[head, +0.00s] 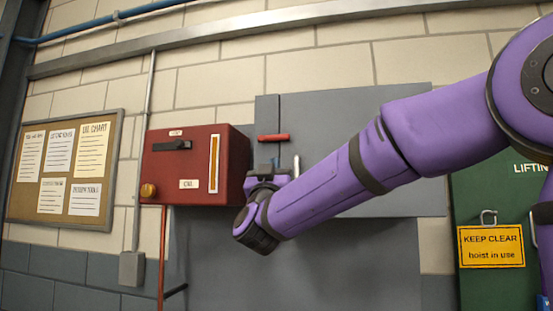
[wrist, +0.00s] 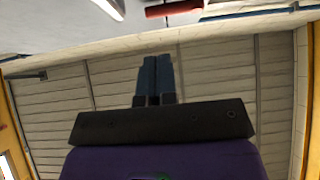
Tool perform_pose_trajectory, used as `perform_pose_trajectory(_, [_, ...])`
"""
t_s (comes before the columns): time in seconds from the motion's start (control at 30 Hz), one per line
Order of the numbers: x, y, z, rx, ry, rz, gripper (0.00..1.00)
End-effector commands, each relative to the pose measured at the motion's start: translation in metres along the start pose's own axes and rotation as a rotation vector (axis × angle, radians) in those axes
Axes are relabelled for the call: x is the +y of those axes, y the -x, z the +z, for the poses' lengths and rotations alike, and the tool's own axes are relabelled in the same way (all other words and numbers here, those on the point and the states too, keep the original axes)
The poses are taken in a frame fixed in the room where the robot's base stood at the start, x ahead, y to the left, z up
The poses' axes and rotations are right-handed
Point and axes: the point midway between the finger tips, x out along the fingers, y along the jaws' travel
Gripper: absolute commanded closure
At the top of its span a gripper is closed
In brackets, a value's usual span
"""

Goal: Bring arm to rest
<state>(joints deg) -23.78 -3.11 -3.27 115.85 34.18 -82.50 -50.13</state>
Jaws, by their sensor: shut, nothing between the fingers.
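My purple arm (head: 340,190) reaches from the right edge toward the middle of the head view. My gripper shows in the wrist view (wrist: 154,62), its two dark fingers side by side and shut, with nothing between them. In the head view the gripper is small and partly hidden by the wrist, beside the right side of the red box (head: 215,160). A red bar handle (head: 273,137) is just above it on the grey panel (head: 360,110). The red handle also shows at the top of the wrist view (wrist: 174,9), apart from the fingertips.
A notice board (head: 65,116) hangs at the left. A green cabinet (head: 480,190) with a yellow sign (head: 491,246) stands at the right. A vertical pale handle (head: 297,166) is near the wrist.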

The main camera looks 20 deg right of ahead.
Motion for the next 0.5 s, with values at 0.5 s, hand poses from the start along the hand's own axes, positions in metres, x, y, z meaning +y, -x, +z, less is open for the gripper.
perform_pose_trajectory(0.5, [0.001, 0.028, 0.001, -0.005, -0.002, -0.007, 1.00])
